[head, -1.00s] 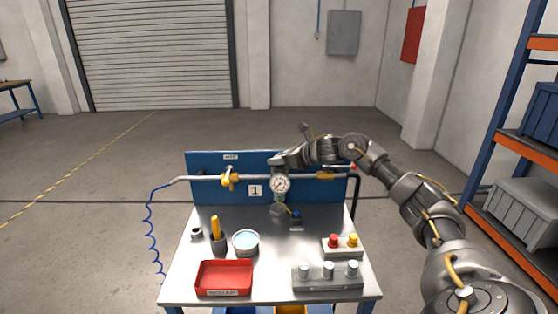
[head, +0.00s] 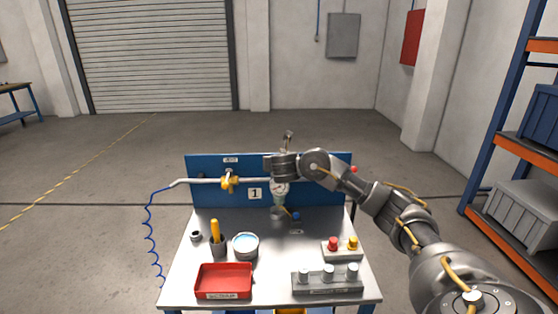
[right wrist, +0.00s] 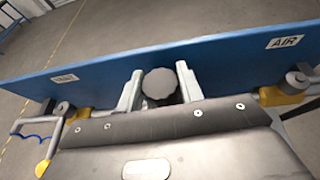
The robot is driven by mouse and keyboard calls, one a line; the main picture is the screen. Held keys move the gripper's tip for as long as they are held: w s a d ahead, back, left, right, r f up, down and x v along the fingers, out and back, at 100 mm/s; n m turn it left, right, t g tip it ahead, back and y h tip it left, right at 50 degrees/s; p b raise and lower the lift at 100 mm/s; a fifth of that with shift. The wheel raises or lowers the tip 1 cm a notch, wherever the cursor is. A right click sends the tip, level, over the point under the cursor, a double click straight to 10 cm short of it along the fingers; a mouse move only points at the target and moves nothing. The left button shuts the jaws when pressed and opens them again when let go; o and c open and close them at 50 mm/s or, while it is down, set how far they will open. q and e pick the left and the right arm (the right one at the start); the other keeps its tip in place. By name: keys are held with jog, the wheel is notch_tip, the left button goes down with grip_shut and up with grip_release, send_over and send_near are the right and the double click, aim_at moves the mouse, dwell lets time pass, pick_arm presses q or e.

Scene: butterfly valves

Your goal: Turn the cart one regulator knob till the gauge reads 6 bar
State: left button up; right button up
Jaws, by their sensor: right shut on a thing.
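The regulator knob (right wrist: 158,86) is grey and scalloped, and sits between my right gripper's two pale fingers in the right wrist view. My right gripper (right wrist: 160,80) is shut on it from above. In the head view my right wrist covers the knob and the fingertips. The round white gauge (head: 280,189) sits just below my wrist on the cart with the "1" plate (head: 255,194). Its upper part is hidden, and its reading is too small to tell. My left gripper is not in view.
A blue back panel (head: 212,198) carries a pipe with a yellow valve (head: 228,181). The cart top holds a red tray (head: 224,293), a round tin (head: 245,257), a red-and-yellow button box (head: 342,255) and a grey block with several knobs (head: 327,284). An orange-and-blue shelf (head: 515,142) stands at right.

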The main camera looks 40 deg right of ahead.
jog(key=m+g+h+p, duration=0.1)
jog(key=m+g+h, duration=0.2)
jog(key=shift+a+r+m, duration=0.1)
jog(key=shift+r+m, duration=0.05)
jog(key=shift+m, duration=0.25)
jog(key=m+g+h+p, duration=0.2)
jog(key=m+g, duration=0.1)
jog(key=shift+m+g, duration=0.3)
jog(key=shift+g, duration=0.1)
jog(key=m+g, duration=0.2)
jog(key=g, duration=0.1)
jog(key=shift+m+h+p, duration=0.35)
jog(key=shift+m+h, duration=0.05)
jog(key=shift+f+m+g, duration=0.2)
jog(key=shift+m+g, duration=0.2)
jog(key=shift+g, duration=0.2)
jog(key=shift+f+m+g+b, duration=0.1)
jog(key=shift+m+g+b, duration=0.6)
jog(key=shift+g+b, duration=0.15)
jog(key=shift+m+g+y+b, duration=0.3)
jog(key=shift+m+g+b, duration=1.1)
jog(key=shift+b, duration=0.35)
jog(key=o, duration=0.7)
jog(key=shift+d, duration=0.2)
